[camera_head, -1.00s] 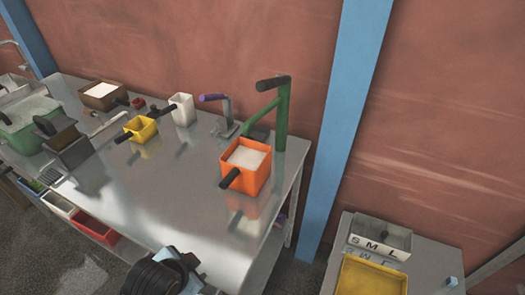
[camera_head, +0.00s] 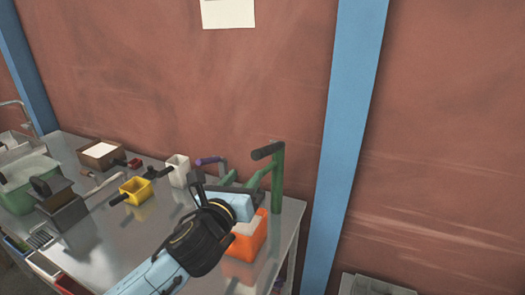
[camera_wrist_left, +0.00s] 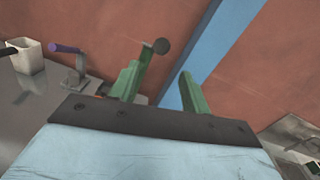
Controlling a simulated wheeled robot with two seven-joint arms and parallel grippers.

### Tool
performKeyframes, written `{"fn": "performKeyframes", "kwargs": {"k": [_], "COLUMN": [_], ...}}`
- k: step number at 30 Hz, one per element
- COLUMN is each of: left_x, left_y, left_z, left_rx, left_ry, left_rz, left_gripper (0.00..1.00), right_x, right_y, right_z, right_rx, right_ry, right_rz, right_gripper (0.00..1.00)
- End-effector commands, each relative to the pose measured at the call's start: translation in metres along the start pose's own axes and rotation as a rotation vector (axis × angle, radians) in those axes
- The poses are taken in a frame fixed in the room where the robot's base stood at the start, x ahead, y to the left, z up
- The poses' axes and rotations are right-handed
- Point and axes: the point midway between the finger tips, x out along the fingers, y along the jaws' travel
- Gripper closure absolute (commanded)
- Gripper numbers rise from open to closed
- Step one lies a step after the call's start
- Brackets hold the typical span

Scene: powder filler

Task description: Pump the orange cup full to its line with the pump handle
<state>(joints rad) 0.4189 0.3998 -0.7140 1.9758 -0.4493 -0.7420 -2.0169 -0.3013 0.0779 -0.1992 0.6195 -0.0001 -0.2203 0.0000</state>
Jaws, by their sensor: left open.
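The orange cup (camera_head: 249,240) stands on the metal table, partly hidden behind my left gripper; pale powder shows inside, but its line is not visible. The green pump (camera_head: 278,180) rises behind it, with its dark pump handle (camera_head: 268,150) at the top. My left gripper (camera_head: 241,180) is open, above and in front of the cup, below and just left of the handle. In the left wrist view its green fingers (camera_wrist_left: 160,88) are apart, and the handle's round dark end (camera_wrist_left: 161,46) shows beyond them, between them in the picture. My right gripper is not in view.
A purple-handled device (camera_head: 209,161) stands left of the pump. A white cup (camera_head: 178,170) and a yellow cup (camera_head: 136,189) stand farther left. A blue post (camera_head: 345,150) is right of the table, against the red wall.

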Motion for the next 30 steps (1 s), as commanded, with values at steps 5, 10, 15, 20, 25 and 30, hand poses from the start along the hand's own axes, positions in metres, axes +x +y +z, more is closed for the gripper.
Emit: {"fn": "performKeyframes", "kwargs": {"k": [5, 10, 15, 20, 25, 30], "left_x": [0.019, 0.048, 0.076, 0.100, 0.119, 0.129], "left_y": [-0.001, 0.000, -0.001, -0.001, 0.000, 0.000], "left_z": [0.002, 0.002, 0.002, 0.002, 0.001, 0.001], "left_rx": [0.009, 0.007, 0.005, 0.004, 0.004, 0.004], "left_ry": [-0.003, -0.002, -0.001, -0.001, -0.001, -0.001], "left_rz": [-0.001, 0.002, 0.001, 0.001, 0.001, 0.000], "left_gripper": [0.53, 0.53, 0.53, 0.53, 0.53, 0.53], "right_x": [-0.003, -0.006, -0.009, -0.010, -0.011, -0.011], "right_y": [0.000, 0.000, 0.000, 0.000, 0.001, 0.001], "right_z": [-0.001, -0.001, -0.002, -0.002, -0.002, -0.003], "right_rx": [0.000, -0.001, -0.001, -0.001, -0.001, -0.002], "right_ry": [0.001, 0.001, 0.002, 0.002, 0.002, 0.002], "right_rz": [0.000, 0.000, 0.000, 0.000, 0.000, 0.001], "right_gripper": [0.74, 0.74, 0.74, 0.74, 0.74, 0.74]}}
